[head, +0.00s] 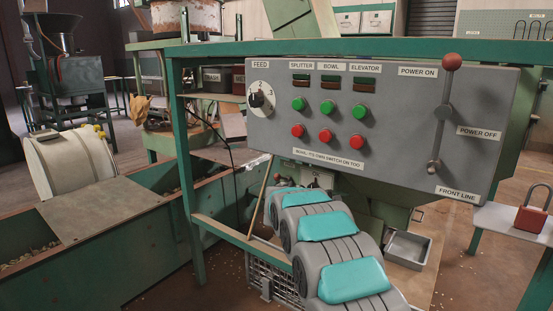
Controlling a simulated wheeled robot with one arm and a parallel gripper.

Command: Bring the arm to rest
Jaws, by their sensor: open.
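My arm, grey with teal pads, rises from the bottom centre of the head view and reaches forward below the control panel (400,150). My gripper cannot be made out; the far end of the arm is hidden behind its own links. The panel is grey and hangs on a green frame. It has a FEED dial (256,98), green buttons (328,107) above red buttons (325,136), and a lever with a red knob (452,61) standing up by the POWER ON label. The arm appears below the buttons and apart from them.
A green trough (120,250) with a flat cover lies at the left, with a white drum (70,163) behind it. A metal tray (408,249) sits low right of my arm.

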